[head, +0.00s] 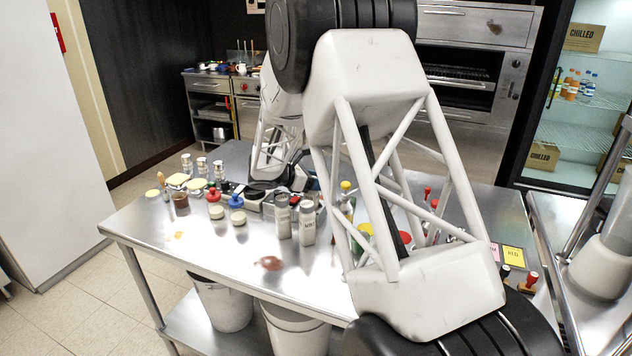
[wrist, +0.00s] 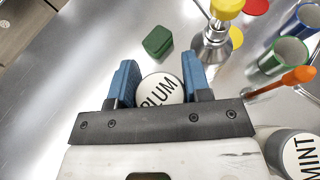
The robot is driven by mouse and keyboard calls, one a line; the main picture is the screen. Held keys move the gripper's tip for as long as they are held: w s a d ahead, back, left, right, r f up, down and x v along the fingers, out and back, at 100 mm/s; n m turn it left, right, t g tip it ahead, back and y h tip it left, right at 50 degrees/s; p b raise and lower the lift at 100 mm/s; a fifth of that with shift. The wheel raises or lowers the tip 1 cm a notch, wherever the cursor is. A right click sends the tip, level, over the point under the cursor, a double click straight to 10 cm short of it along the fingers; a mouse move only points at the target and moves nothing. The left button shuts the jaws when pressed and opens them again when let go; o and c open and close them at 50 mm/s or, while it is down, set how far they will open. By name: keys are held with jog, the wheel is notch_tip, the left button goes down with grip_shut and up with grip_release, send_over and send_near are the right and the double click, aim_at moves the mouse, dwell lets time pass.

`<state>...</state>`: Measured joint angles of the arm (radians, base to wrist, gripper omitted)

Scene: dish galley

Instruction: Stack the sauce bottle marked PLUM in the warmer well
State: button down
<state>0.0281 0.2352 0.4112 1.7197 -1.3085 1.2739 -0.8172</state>
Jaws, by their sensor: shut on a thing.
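The PLUM sauce bottle (wrist: 160,90) shows in the wrist view as a round white cap with black letters, partly covered by the gripper's crossbar. My gripper (wrist: 160,66) has its two blue fingers on either side of it and is shut on it. Whether the bottle is clear of the table is hard to tell. In the head view my arm hides the held bottle. A low metal unit with a dark top (head: 257,190) stands mid-table in the head view; I cannot tell whether it is the warmer well.
The MINT bottle (wrist: 302,155) stands at lower right in the wrist view. A yellow-topped metal bottle (wrist: 214,48), a green block (wrist: 158,41) and a green cup (wrist: 284,55) are nearby. In the head view, the table's front left (head: 190,255) is mostly clear.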

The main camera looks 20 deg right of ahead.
jog(key=shift+f, duration=0.25)
jog(key=c, duration=0.6)
grip_release()
jog(key=shift+o, duration=0.2)
jog(key=shift+a+r, duration=0.15)
jog(key=shift+r, duration=0.2)
jog(key=v, duration=1.1)
jog(key=shift+a, duration=0.35)
jog(key=shift+r, duration=0.15)
